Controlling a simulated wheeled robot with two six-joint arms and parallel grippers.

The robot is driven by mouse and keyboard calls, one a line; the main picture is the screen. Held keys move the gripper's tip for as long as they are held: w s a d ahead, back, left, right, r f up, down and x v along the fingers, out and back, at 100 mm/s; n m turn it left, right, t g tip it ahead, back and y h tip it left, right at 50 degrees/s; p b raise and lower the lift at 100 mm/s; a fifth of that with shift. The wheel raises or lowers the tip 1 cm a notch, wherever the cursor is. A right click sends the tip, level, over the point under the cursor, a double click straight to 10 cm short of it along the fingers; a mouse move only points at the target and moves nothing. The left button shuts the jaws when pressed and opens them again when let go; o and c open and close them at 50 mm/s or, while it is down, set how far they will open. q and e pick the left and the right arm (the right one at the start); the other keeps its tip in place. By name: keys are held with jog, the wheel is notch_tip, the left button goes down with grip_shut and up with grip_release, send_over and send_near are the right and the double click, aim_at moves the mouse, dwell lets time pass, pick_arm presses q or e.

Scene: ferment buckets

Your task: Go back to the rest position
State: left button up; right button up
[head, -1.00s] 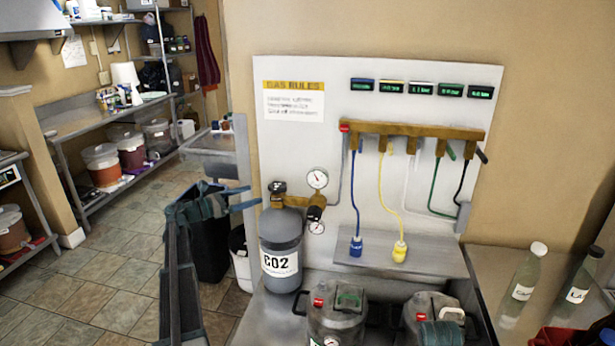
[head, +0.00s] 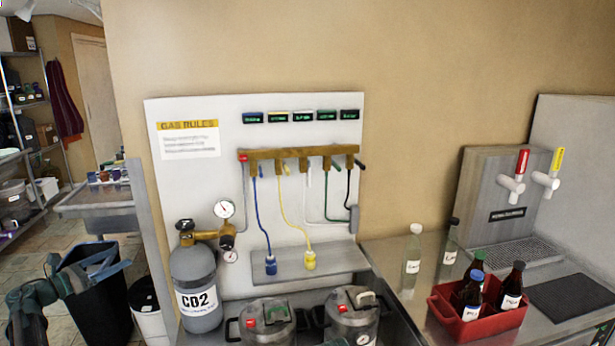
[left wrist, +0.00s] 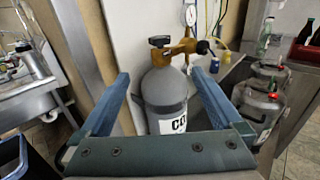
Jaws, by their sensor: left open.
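My left gripper (head: 92,272) is at the lower left of the head view, in front of a dark bin. In the left wrist view the same gripper (left wrist: 160,98) has its two blue fingers wide apart and nothing between them. The grey CO2 cylinder (head: 195,285) stands to its right in the head view. In the left wrist view the cylinder (left wrist: 163,92) shows beyond the fingers, in line with the gap; I see no contact. My right gripper is in neither view.
The gas panel (head: 190,140) has a hose manifold (head: 300,153) and a shelf. Two metal kegs (head: 268,322) stand in front of it. A red crate (head: 440,312) with bottles and two clear bottles (head: 412,262) stand at right. A black bin (head: 95,300) is at left.

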pick_arm(q)
jog(key=w+d+r+n+t+y, duration=0.25)
jog(key=n+y, duration=0.45)
jog(key=n, duration=0.4)
jog(key=w+d+r+n+t+y, duration=0.1)
jog(key=w+d+n+t+y, duration=0.15)
jog(key=n+y, duration=0.65)
jog(key=s+d+f+n+g+h, duration=0.2)
jog(key=s+d+f+n+g, duration=0.7)
jog(key=d+f, duration=0.25)
jog(key=s+d+f+n+g+h, duration=0.2)
jog(key=s+d+f+n+g, duration=0.4)
jog(key=s+d+f+n, duration=0.45)
jog(key=s+d+f+g, duration=0.1)
jog(key=s+d+g, duration=0.1)
jog(key=s+d, duration=0.5)
jog(key=s+d+f+g+h, duration=0.1)
jog(key=s+d+g, duration=0.2)
jog(key=s+d, duration=0.4)
jog(key=d+m, duration=0.1)
jog(key=d, duration=0.7)
jog(key=shift+s+d+f+p, duration=0.2)
jog(key=shift+d+f+p, duration=0.1)
jog(key=shift+d+f, duration=0.05)
